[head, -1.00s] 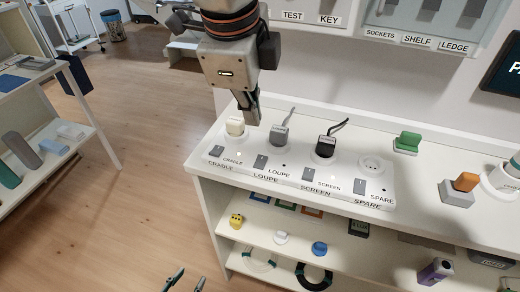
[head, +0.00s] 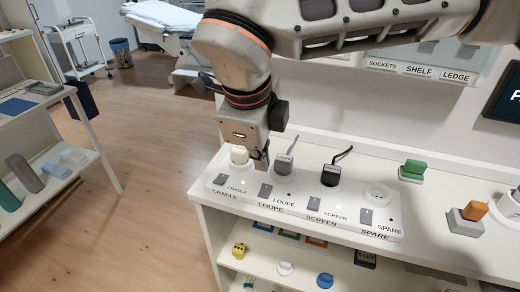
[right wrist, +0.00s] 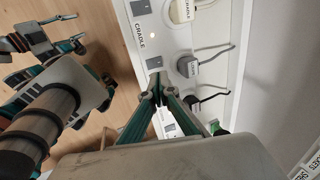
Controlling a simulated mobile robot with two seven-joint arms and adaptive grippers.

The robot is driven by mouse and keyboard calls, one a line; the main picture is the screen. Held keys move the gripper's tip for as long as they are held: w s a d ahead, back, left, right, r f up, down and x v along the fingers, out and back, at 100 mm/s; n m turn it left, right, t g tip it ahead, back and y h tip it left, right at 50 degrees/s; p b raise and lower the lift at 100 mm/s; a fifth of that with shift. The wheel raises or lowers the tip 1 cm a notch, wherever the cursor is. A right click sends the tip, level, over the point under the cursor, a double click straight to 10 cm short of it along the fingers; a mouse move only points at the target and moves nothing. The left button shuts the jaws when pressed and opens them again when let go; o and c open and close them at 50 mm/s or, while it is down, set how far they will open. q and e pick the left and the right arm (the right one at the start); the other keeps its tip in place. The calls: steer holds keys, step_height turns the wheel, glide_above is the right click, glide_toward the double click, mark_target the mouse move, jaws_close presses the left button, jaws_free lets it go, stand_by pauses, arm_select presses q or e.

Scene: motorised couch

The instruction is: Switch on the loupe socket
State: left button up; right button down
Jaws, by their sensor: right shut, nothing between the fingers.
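The loupe socket's grey rocker switch (head: 265,191) is on the white socket strip (head: 228,196), in front of the grey loupe plug (head: 283,163). My right gripper (head: 263,168) is shut and empty, pointing down close above the loupe switch. In the right wrist view the shut fingertips (right wrist: 158,93) are just beside the loupe switch (right wrist: 155,65); contact cannot be told. The loupe plug (right wrist: 187,67) shows there too. The switch's on or off position is unclear. My left gripper (right wrist: 78,30) is at the upper left of the wrist view, its fingers apart.
The white cradle plug (head: 239,155) and black screen plug (head: 330,175) stand either side of the loupe plug. The spare socket (head: 378,195) is empty. Cradle (head: 220,179), screen (head: 315,203) and spare (head: 365,216) switches line the front. A green block (head: 412,170) sits farther right.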

mark_target(266, 188)
steer(key=x, duration=0.8)
steer(key=shift+w+f, duration=0.15)
steer(key=shift+f, duration=0.1)
steer(key=shift+w+d+f+g, duration=0.1)
steer(key=shift+w+f+g, duration=0.15)
steer(key=shift+g, duration=0.35)
steer(key=shift+s, duration=0.15)
steer(key=shift+s, duration=0.1)
